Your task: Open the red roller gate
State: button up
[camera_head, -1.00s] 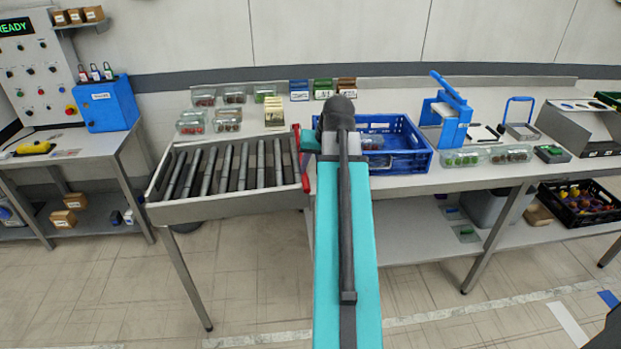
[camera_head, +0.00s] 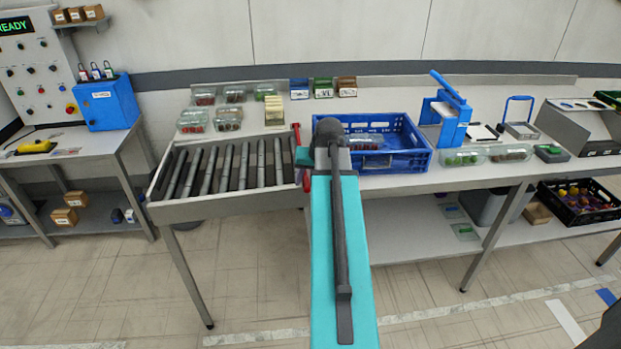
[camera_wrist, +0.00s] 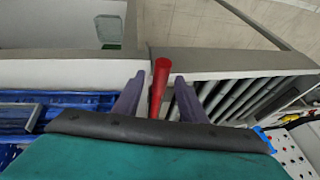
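The red roller gate (camera_head: 296,134) stands at the right end of the roller conveyor (camera_head: 225,207); in the head view only parts of it show beside my arm. In the wrist view a red upright bar (camera_wrist: 160,78) of it stands between the two fingers of my gripper (camera_wrist: 159,80). The fingers are apart, one on each side of the bar, with a visible gap on both sides. The lower end of the bar is hidden behind the gripper's dark edge.
A blue crate (camera_head: 418,163) sits on the table just right of the gate. A blue press-like fixture (camera_head: 455,118) and clear boxes (camera_head: 460,158) stand further right. Clear bins and small cards line the table's back. The conveyor rollers (camera_head: 228,168) are bare.

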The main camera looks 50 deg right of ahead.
grip_shut()
